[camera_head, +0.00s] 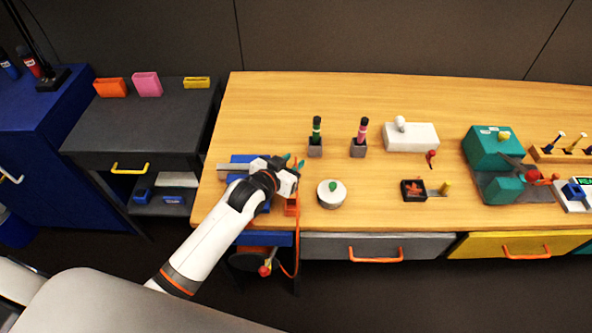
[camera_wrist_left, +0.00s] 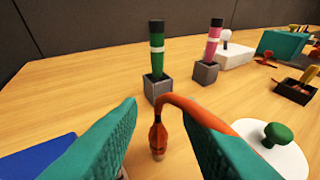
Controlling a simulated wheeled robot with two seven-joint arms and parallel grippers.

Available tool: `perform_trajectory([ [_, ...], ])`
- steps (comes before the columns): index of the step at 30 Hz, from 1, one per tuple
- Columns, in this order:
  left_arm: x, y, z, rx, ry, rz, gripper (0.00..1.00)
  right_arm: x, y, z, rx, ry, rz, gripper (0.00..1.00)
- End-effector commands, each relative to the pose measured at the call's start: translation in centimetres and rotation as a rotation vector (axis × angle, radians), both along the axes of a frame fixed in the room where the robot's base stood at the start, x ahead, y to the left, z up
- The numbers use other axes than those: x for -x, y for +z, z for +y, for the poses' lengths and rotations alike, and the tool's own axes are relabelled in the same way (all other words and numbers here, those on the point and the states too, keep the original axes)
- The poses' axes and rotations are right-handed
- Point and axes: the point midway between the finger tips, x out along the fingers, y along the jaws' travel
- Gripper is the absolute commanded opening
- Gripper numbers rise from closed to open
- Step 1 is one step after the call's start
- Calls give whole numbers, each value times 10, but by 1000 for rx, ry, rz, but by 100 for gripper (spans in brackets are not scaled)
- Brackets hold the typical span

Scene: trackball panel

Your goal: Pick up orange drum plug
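The orange drum plug (camera_wrist_left: 157,138) stands upright, tip down, close to the wooden table in the left wrist view. Its orange cable (camera_wrist_left: 190,108) arches from its top to the right, passing by the right finger. My left gripper (camera_wrist_left: 158,110) has its teal fingers spread on either side of the plug, with visible gaps. In the head view my left gripper (camera_head: 292,161) is above the left part of the table, and its wrist mostly hides the plug. The cable (camera_head: 297,250) hangs over the table's front edge near a drum (camera_head: 257,258) below. My right gripper is out of view.
A white round base with a green knob (camera_head: 331,194) stands right of the gripper. Green (camera_head: 316,130) and pink (camera_head: 362,130) handles stand in grey holders behind. Bare wood (camera_head: 270,110) is free at the back left.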

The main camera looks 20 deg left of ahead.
Motion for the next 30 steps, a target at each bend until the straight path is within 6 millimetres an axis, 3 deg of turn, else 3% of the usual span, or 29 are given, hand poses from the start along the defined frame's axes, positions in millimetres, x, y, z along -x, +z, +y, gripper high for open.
perform_trajectory([
  [12,-41,-21,-8,0,0,1,32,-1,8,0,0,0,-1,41],
  [20,-44,-23,-9,0,-1,0,32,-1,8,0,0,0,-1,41],
  [27,-44,-23,-9,0,0,0,0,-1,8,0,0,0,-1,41],
  [30,-44,-23,-8,0,0,1,0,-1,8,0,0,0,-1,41],
])
